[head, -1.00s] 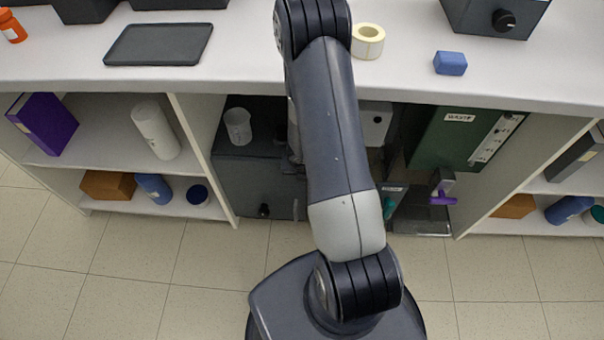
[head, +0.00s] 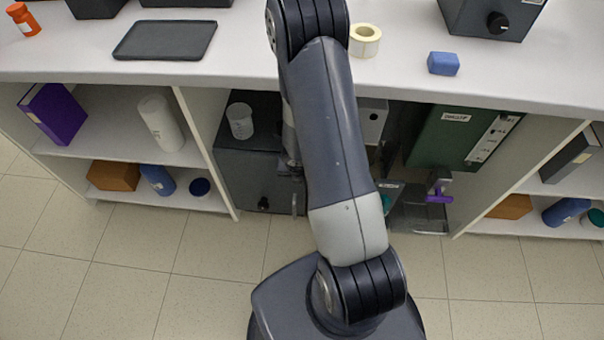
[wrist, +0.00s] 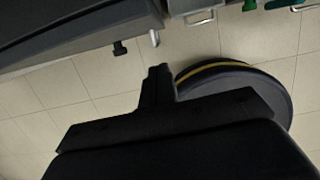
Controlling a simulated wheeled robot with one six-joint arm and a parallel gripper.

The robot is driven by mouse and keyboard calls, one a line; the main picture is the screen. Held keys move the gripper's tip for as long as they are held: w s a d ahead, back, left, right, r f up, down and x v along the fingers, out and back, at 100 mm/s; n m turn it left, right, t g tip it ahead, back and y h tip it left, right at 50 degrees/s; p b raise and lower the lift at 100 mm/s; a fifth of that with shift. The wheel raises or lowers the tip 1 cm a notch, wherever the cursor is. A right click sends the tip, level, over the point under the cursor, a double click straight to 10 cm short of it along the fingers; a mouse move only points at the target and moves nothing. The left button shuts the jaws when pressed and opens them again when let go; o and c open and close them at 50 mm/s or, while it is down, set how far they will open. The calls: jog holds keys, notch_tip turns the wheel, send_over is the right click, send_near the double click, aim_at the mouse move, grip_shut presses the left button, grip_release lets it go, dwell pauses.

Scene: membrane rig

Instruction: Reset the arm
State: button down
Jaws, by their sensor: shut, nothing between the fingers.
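My gripper (wrist: 158,73) shows as a dark shape in the wrist view, its fingers together with nothing between them. It points toward the underside of the bench, above the tiled floor. In the head view my arm runs up the middle, over the bench edge, and the gripper itself is hidden behind it. The dark cabinet (head: 262,178) with a knob and handle stands in the open bay left of my arm.
The bench top (head: 250,60) carries a black tray (head: 165,40), a tape roll (head: 365,40), a blue block (head: 443,63) and an orange bottle (head: 23,19). The floor is clear.

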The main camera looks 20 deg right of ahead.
jog(key=p+v, duration=0.4)
jog(key=v, duration=0.3)
